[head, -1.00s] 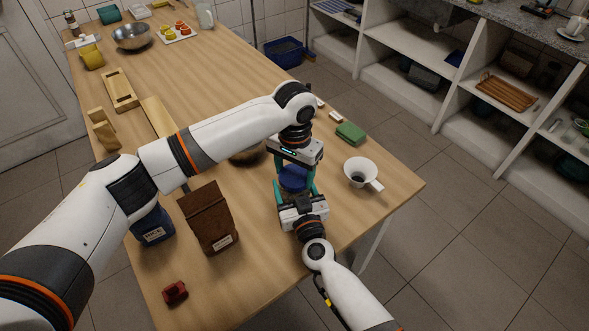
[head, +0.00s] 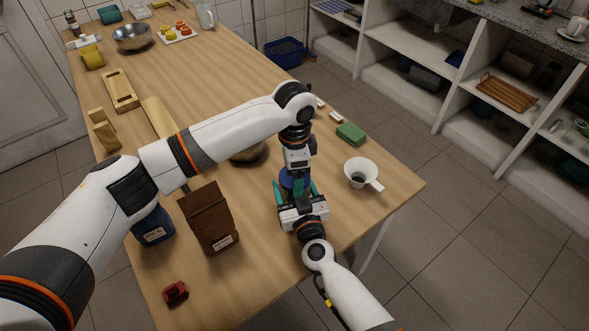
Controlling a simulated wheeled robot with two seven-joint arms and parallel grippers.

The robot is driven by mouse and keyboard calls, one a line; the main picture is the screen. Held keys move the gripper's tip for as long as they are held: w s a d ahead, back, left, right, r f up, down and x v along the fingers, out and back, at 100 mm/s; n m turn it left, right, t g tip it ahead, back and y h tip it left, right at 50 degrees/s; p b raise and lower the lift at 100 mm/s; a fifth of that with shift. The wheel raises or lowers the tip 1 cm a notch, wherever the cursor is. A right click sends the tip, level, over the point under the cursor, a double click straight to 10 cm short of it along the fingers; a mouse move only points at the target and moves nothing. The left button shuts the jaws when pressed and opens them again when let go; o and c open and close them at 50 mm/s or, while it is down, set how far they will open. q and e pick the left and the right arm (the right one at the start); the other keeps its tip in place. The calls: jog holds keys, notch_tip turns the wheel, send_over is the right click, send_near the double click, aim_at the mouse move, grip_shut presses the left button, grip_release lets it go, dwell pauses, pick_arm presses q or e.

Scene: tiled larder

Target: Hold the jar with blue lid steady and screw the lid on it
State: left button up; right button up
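The jar is mostly hidden between the two grippers near the table's right edge. Its blue lid (head: 287,181) shows at the top of it, under my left gripper. My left gripper (head: 297,183) points straight down from above, with its teal fingers at the lid, and appears shut on it. My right gripper (head: 295,193) comes from the near side, its teal fingers on either side of the jar, and appears shut on it. The jar looks upright. I cannot see whether the lid's thread is engaged.
A white funnel (head: 361,172) stands close to the right, with a green sponge (head: 351,133) beyond it. A brown bag (head: 210,219), a blue rice bag (head: 154,226) and a red object (head: 175,292) are to the left. A bowl (head: 249,155) is partly hidden behind my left arm.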

pick_arm(q)
jog(key=shift+s+d+r, duration=0.1)
jog(key=shift+r, duration=2.15)
jog(key=shift+c, duration=0.5)
jog(key=n, duration=0.1)
jog(key=r+n, duration=0.1)
jog(key=n, duration=0.3)
jog(key=shift+r, duration=0.4)
jog(key=n, duration=0.1)
jog(key=r+n, duration=0.1)
jog(key=n, duration=0.2)
jog(key=shift+r+n, duration=0.3)
jog(key=shift+n, duration=0.1)
jog(key=shift+f, duration=4.05)
